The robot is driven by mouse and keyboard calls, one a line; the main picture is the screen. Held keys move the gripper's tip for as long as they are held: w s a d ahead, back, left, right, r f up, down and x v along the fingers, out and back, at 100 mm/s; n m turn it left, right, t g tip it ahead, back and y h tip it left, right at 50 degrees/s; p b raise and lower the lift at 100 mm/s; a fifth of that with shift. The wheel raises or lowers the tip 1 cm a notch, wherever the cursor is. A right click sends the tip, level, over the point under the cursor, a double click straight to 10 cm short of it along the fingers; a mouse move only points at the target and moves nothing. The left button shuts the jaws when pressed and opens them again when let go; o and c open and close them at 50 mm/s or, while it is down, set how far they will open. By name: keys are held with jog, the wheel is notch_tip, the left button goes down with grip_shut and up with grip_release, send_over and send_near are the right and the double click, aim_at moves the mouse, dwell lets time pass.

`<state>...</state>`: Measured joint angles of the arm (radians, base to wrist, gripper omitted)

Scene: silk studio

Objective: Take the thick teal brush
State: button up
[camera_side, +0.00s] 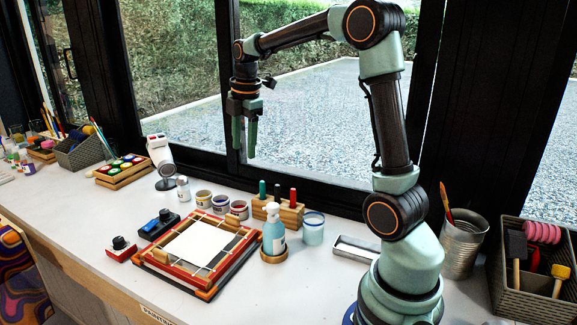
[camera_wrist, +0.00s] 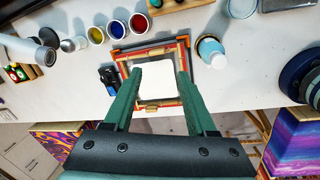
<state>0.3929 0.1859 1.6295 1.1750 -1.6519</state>
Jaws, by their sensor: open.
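A wooden block (camera_side: 290,215) stands on the table behind the spray bottle, with three upright handles in it. The left handle is teal (camera_side: 262,189) and looks thicker than the dark green handle (camera_side: 277,192) beside it. The right handle is red (camera_side: 293,196). My gripper (camera_side: 244,152) is open and empty, high above the table, pointing down. In the wrist view its fingers (camera_wrist: 152,82) stand apart above the frame.
A red and wooden frame with a white sheet (camera_side: 198,245) lies in front of the block. A spray bottle (camera_side: 273,232), a white-and-blue jar (camera_side: 313,229), paint pots (camera_side: 221,204) and a metal tray (camera_side: 356,249) surround the block. A window stands behind the table.

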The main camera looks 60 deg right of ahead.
aim_at(262, 188)
jog(key=d+f+n, duration=0.2)
jog(key=d, duration=0.1)
jog(key=w+d+f+n+g, duration=0.1)
jog(key=d+f+n, duration=0.1)
jog(key=d, duration=0.1)
jog(key=d+f+n, duration=0.2)
jog(key=d, duration=0.1)
jog(key=shift+w+d+g+y, duration=0.3)
jog(key=shift+d, duration=0.05)
jog(key=shift+d+f+n, duration=0.2)
jog(key=shift+n, duration=0.1)
notch_tip(262, 188, down, 12)
jog(key=shift+r, duration=0.1)
grip_shut()
